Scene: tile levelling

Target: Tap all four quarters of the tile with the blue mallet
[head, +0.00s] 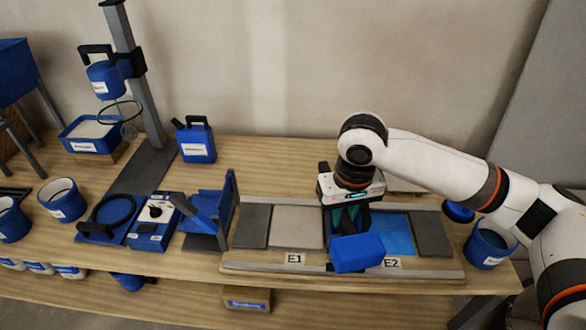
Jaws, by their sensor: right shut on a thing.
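My right gripper (348,214) points down over the middle of the tile board (340,272). It is shut on the blue mallet, whose block-shaped head (357,253) shows in front of the fingers; the handle is mostly hidden. A light grey tile (296,228) lies left of the gripper behind the label E1 (295,258). A bright blue area (396,233) lies to the right behind the label E2 (393,262). The mallet head overlaps the left part of the blue area in the picture; I cannot tell whether it touches the surface. My left gripper is not in view.
Dark grey slabs (253,226) (432,234) flank the board's inner area. A blue bucket (488,246) stands at the right end. A blue angled stand (209,212), a control box (154,221), a blue jug (196,140) and a grey post (140,85) stand to the left.

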